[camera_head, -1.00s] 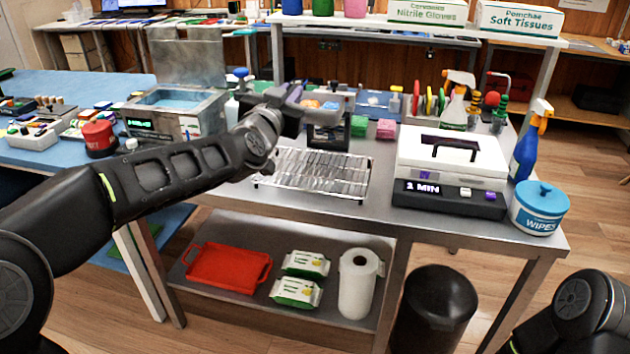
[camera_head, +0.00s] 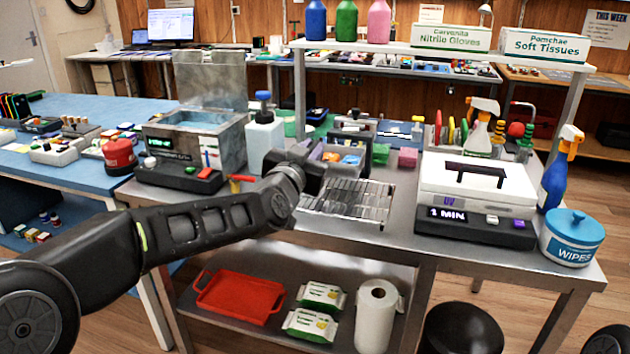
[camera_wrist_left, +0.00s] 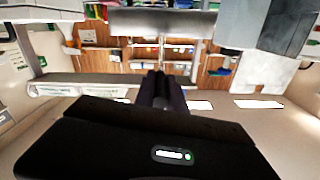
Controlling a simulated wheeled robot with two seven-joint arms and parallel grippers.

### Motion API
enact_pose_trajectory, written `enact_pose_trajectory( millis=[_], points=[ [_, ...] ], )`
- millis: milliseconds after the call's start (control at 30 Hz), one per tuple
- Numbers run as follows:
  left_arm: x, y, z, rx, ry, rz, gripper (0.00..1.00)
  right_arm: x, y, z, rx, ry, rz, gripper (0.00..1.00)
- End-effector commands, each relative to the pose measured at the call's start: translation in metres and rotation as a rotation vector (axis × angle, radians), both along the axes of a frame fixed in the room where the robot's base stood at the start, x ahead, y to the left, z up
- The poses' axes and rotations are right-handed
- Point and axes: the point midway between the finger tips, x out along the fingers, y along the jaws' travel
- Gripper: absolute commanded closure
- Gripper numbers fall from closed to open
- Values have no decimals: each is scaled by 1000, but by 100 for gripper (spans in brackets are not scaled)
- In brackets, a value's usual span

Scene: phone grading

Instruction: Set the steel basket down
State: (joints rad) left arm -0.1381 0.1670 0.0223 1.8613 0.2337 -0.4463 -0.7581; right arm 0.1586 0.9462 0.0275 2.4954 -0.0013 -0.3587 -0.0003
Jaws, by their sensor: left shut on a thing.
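My left gripper (camera_head: 318,168) is low over the back left part of a steel wire rack (camera_head: 350,203) on the metal bench. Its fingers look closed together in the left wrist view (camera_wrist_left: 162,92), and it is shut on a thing. I take this to be the steel basket, but the hand hides its outline and I cannot separate it from the rack's wires. I cannot tell whether it touches the rack. My right gripper is out of view.
An open steel bath (camera_head: 205,125) with blue liquid stands left of the rack, a white pump bottle (camera_head: 264,138) beside it. A white UV box (camera_head: 478,185) stands to the right, with a wipes tub (camera_head: 571,240). A black-framed holder (camera_head: 352,140) is behind the gripper.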

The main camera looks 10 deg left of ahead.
Motion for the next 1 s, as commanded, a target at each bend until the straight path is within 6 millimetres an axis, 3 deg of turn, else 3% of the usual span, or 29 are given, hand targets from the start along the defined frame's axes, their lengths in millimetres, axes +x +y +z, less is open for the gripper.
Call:
enact_pose_trajectory(
  millis=[333,667,1000],
  points=[
    [0,0,-3,0,-3,0,100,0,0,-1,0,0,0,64],
    [0,0,-49,0,-2,0,100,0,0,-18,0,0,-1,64],
    [0,0,-51,0,-4,0,100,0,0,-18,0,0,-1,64]
  ],
)
